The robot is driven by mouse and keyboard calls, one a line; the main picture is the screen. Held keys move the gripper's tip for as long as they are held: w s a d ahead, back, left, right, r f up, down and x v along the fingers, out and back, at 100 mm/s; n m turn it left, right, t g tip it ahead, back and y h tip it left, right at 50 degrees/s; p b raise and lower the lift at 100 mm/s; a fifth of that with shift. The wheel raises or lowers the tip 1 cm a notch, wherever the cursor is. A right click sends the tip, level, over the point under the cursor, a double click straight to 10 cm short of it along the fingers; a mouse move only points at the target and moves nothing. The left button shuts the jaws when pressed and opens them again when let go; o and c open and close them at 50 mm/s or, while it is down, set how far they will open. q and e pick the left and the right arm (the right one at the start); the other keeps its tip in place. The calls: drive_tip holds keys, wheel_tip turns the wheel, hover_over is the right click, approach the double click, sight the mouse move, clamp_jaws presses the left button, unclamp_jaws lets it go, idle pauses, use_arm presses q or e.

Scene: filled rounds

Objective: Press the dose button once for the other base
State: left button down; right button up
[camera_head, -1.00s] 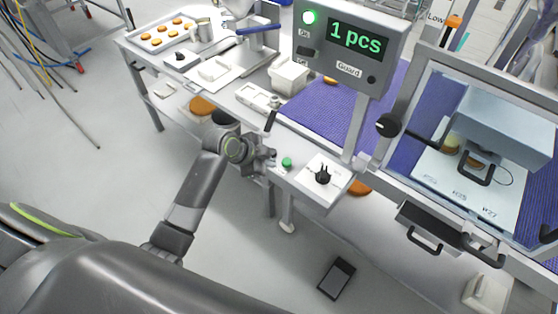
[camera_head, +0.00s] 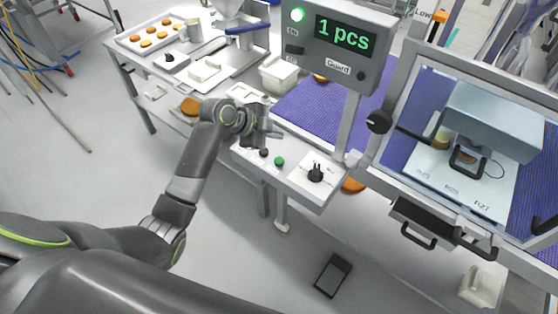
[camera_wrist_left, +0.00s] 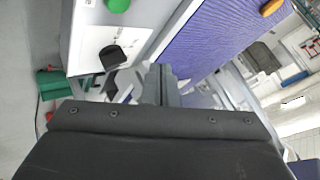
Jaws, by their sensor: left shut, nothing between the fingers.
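A green button (camera_head: 280,161) and a smaller dark button (camera_head: 264,152) sit on the light control panel, left of a black rotary knob (camera_head: 315,173). I cannot read which one is the dose button. My left gripper (camera_head: 272,135) is shut and empty, above the panel just behind the dark button and apart from the green one. In the left wrist view its fingers (camera_wrist_left: 161,85) show together, with the green button (camera_wrist_left: 117,5) at the top edge and the black knob (camera_wrist_left: 110,55) below it. A brown round base (camera_head: 441,137) sits under the guarded machine's head. My right gripper is not in view.
Several rounds lie on a tray (camera_head: 124,41) at the back left. A purple belt (camera_head: 315,110) runs behind the panel. A transparent-fronted guard frame (camera_head: 393,95) stands at right.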

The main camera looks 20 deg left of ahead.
use_arm(q)
drive_tip(key=b, duration=0.5)
hover_over(276, 161)
wheel_tip(276, 161, down, 7)
drive_tip(key=shift+f, duration=0.1)
drive_tip(key=shift+f+b, duration=0.4)
drive_tip(key=shift+b, duration=0.1)
idle(1.0)
drive_tip(key=shift+f+b, duration=0.3)
drive_tip(key=shift+f, duration=0.1)
